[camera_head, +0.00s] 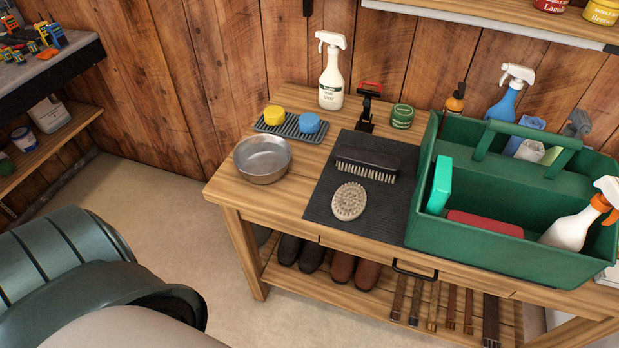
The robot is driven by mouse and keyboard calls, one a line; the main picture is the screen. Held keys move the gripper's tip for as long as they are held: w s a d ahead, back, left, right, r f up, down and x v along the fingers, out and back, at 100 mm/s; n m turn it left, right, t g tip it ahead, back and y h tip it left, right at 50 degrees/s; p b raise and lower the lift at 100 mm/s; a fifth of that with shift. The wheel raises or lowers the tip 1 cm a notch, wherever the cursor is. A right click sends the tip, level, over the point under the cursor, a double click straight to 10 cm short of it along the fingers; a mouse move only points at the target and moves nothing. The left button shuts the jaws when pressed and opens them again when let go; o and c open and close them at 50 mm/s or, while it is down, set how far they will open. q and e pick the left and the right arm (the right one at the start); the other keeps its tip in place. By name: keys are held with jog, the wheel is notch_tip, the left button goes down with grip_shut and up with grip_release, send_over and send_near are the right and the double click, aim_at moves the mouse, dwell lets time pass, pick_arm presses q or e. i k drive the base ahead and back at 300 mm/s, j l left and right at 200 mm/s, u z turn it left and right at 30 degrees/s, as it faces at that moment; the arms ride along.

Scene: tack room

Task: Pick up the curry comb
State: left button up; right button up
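A small oval beige piece with a nubbly face, which looks like the curry comb (349,201), lies on the black ribbed mat (325,208) on the wooden bench. It lies flat near the mat's front edge, in plain view. A long dark brush with pale bristles (367,163) lies just behind it, apart from it. Neither of my grippers shows in the head view.
A metal bowl (262,159) stands left of the mat. A large green tote (485,253) with bottles stands close on the right. Behind are a sponge tray (273,129), a white spray bottle (331,75), a black-and-red tool (367,105) and a green tin (402,116).

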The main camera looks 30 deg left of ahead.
aim_at(349, 202)
jog(key=u, duration=0.75)
jog(key=k+l+z, duration=0.2)
jog(key=k+l, duration=0.15)
jog(key=l, duration=0.15)
